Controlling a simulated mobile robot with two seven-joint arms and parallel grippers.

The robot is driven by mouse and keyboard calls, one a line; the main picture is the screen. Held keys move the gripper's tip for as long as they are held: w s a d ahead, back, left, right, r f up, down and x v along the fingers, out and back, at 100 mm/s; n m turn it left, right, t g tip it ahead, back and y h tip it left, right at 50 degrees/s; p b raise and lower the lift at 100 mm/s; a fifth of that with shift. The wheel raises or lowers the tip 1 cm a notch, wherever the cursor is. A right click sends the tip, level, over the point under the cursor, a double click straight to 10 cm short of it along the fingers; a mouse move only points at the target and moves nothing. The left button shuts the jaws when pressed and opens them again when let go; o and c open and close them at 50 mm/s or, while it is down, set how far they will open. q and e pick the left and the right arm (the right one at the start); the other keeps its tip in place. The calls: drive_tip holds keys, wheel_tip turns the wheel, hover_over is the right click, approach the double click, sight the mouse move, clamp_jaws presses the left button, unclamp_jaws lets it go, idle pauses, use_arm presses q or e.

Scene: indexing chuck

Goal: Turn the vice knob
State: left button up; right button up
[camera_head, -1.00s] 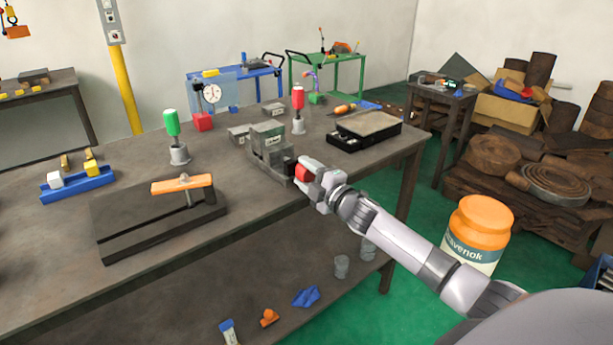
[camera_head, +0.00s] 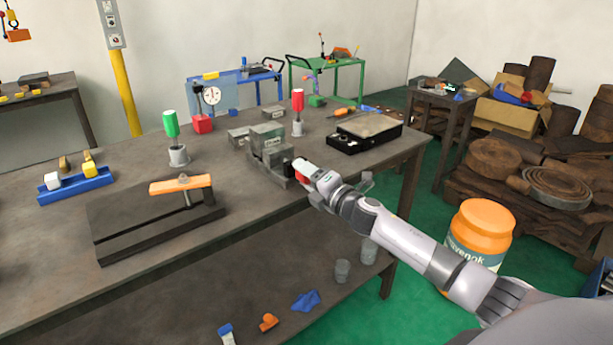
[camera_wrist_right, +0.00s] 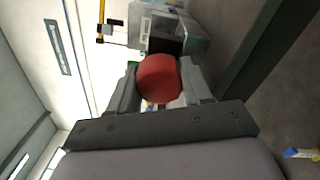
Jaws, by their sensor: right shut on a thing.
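The grey metal vice (camera_head: 283,166) sits near the front edge of the workbench, right of its middle. Its red knob (camera_head: 301,172) faces the front right side and is partly hidden by my right gripper (camera_head: 304,174). In the right wrist view the round red knob (camera_wrist_right: 159,79) sits between the two fingers of my right gripper (camera_wrist_right: 160,84), which is shut on it. The vice's grey body (camera_wrist_right: 182,38) shows just beyond the knob. My left gripper is not in view.
On the workbench (camera_head: 60,230), green-handled (camera_head: 172,125) and red-handled (camera_head: 298,102) tools stand behind the vice. A black tray (camera_head: 350,143) lies to its right, and a dark fixture with an orange bar (camera_head: 181,184) to its left. An orange-lidded jar (camera_head: 482,222) is beyond my right forearm.

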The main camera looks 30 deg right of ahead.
idle(0.3)
drive_tip(key=o, duration=1)
drive_tip(key=shift+o, duration=0.2)
drive_tip(key=shift+s+f, duration=0.1)
drive_tip(key=shift+f, duration=0.05)
drive_tip(key=shift+s, duration=0.1)
